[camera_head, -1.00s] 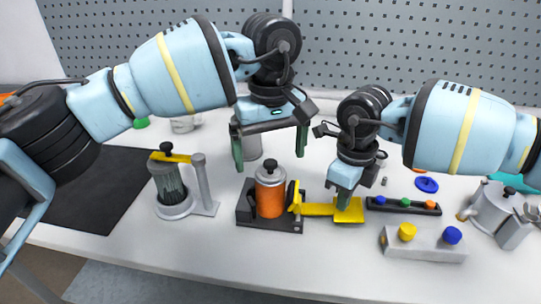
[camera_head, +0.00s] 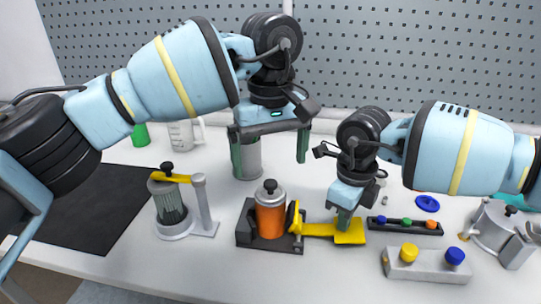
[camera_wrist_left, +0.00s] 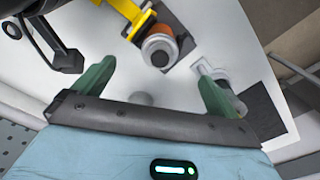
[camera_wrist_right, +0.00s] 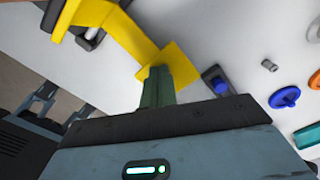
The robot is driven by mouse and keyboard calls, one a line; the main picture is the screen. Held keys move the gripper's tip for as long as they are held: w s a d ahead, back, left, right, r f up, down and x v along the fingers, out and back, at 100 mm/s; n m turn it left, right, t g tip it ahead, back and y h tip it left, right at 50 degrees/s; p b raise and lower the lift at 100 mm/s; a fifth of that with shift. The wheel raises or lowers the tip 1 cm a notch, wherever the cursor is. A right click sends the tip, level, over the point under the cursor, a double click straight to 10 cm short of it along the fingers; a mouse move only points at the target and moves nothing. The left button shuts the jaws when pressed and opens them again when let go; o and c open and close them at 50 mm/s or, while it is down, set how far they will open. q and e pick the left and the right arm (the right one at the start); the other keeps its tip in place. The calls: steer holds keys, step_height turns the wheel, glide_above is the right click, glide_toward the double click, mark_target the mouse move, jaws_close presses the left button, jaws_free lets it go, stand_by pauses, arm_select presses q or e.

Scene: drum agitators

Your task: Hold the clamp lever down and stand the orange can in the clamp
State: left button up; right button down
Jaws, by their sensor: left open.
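The orange can (camera_head: 271,221), with a metal top and black knob, stands upright in the dark clamp base (camera_head: 243,238). It also shows from above in the left wrist view (camera_wrist_left: 160,48). The yellow clamp lever (camera_head: 318,230) extends right from the clamp to a flat pad. My left gripper (camera_head: 270,160) is open and empty, above and behind the can and apart from it. My right gripper (camera_head: 344,222) has its fingers together and its tips on the lever's pad. In the right wrist view, the closed fingers (camera_wrist_right: 156,85) meet the yellow pad (camera_wrist_right: 172,66).
An agitator stand (camera_head: 203,205) with a ribbed vessel and yellow arm stands left of the clamp. A grey cylinder (camera_head: 252,158) stands behind it. A button box (camera_head: 425,266) and a dark strip with coloured knobs (camera_head: 405,226) are right. A black mat (camera_head: 95,210) lies left.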

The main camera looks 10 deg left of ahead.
step_height(320, 180, up, 9)
stand_by(1.5)
stand_by(0.3)
